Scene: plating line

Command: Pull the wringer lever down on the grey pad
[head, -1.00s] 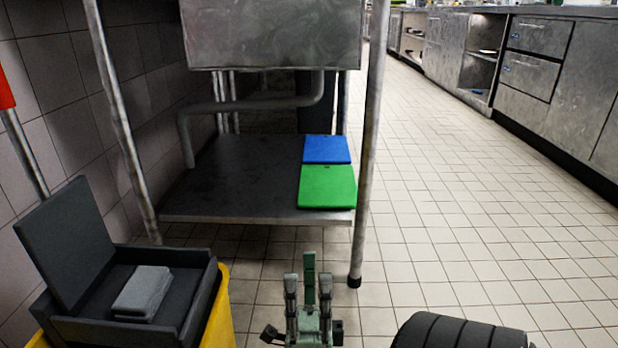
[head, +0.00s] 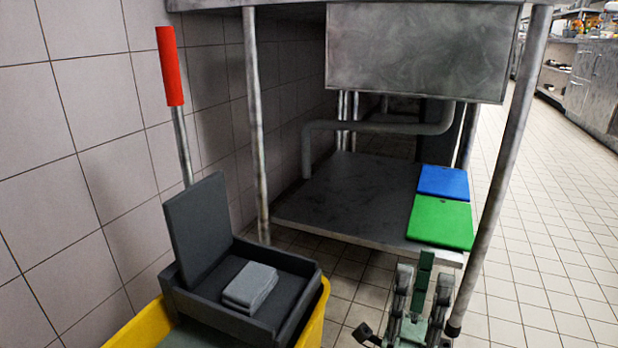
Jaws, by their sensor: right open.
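The wringer lever stands upright at the left, a metal rod with a red grip (head: 170,66). Its lower end passes behind a raised dark plate (head: 199,229) of the wringer. The grey pad (head: 249,286), folded, lies in the dark wringer tray (head: 301,309), with the plate standing up beside it. The wringer sits on a yellow bucket (head: 317,318). My right gripper (head: 424,276) is low in the picture, right of the bucket, open and apart from the lever and the pad. My left gripper is out of view.
A metal sink table stands behind, with a lower shelf (head: 345,205) holding a blue board (head: 443,181) and a green board (head: 440,222). Its front leg (head: 497,165) rises close to my right gripper. A tiled wall (head: 85,130) is at left. Open floor lies at right.

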